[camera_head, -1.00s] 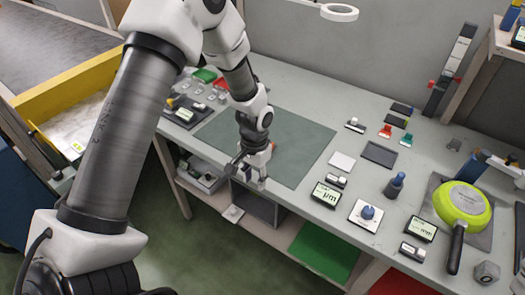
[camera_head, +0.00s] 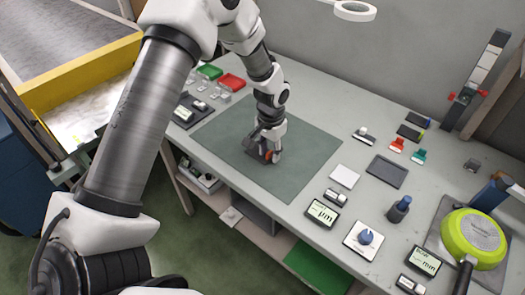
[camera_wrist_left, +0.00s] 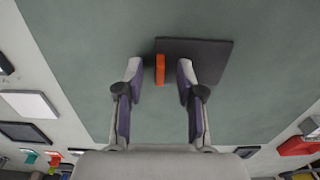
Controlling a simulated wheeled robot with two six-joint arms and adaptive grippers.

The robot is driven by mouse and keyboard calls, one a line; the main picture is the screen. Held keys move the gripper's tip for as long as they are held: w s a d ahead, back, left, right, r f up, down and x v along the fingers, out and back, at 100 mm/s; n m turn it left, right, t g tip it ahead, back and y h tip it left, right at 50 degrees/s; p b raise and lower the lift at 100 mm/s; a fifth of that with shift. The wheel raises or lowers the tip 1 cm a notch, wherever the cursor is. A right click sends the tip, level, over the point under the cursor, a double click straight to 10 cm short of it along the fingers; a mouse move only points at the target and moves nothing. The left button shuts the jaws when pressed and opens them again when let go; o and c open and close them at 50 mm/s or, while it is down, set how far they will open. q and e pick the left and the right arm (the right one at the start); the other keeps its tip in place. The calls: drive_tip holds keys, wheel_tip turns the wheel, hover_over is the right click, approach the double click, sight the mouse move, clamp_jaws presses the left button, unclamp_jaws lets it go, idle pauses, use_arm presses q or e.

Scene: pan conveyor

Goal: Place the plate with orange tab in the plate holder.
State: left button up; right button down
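The dark plate (camera_wrist_left: 210,58) lies on the green mat, and its orange tab (camera_wrist_left: 160,69) shows at its left part in the left wrist view. My left gripper (camera_wrist_left: 160,80) is open, with one finger on each side of the orange tab and a gap on both sides. In the head view the left gripper (camera_head: 263,155) points down over the mat, close to the plate and partly hiding it. I cannot tell which object is the plate holder. My right gripper is not in view.
The green mat (camera_head: 300,150) is otherwise clear. Right of it are a dark tray (camera_head: 386,172), small gauges and a blue-knobbed block (camera_head: 363,239). A green pan (camera_head: 473,238) lies at the right. A tall dark rack (camera_head: 477,80) stands at the back right.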

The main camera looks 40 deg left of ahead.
use_arm(q)
drive_tip(key=shift+f, duration=0.15)
drive_tip(key=shift+s, duration=0.15)
drive_tip(key=shift+c, duration=1.4)
clamp_jaws()
